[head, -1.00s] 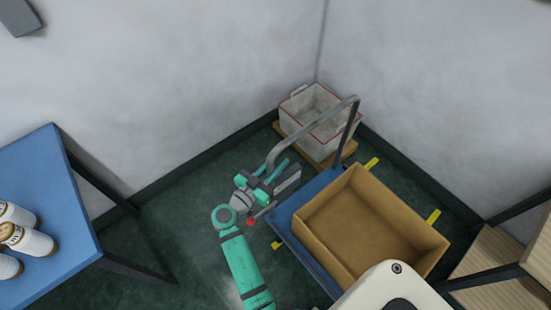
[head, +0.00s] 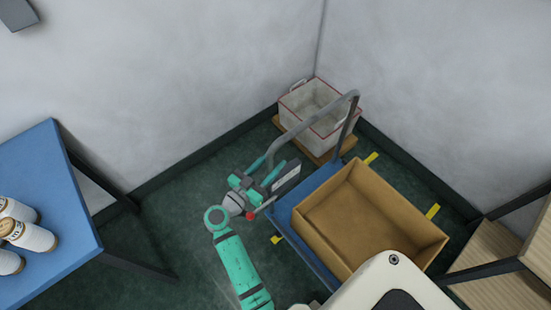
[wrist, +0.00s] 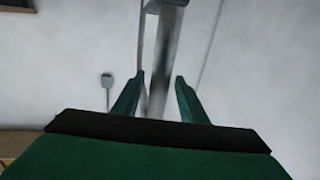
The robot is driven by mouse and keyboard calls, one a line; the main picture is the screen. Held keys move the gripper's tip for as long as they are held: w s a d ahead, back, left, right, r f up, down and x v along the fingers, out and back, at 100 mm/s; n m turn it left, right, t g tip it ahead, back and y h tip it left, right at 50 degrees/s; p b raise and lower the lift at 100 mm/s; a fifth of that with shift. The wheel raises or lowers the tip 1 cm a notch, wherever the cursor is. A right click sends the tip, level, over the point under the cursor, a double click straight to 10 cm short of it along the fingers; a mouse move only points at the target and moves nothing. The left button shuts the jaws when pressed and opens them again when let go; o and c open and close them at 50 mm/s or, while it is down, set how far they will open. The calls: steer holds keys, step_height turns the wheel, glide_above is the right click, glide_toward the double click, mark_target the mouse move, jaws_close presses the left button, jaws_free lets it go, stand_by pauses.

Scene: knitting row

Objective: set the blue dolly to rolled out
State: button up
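The blue dolly (head: 287,207) stands in the corner, with a grey tube push handle (head: 315,121) rising at its wall side. An open brown box (head: 365,215) sits on its deck. My gripper (head: 266,168) is by the left leg of the handle, fingers apart. In the wrist view the grey handle tube (wrist: 166,50) runs upright between the two open green fingers of my gripper (wrist: 158,80). The fingers do not press on it; I cannot tell how deep the tube lies between them.
A white crate with red trim (head: 318,112) sits on a wooden board in the corner behind the handle. Yellow floor marks (head: 432,212) lie around the dolly. A blue table (head: 55,190) with spools is at left, wooden shelves (head: 500,262) at right.

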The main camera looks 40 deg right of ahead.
steer(key=s+a, duration=0.1)
steer(key=a, duration=0.7)
steer(key=shift+s+a, duration=0.25)
steer(key=shift+s, duration=0.15)
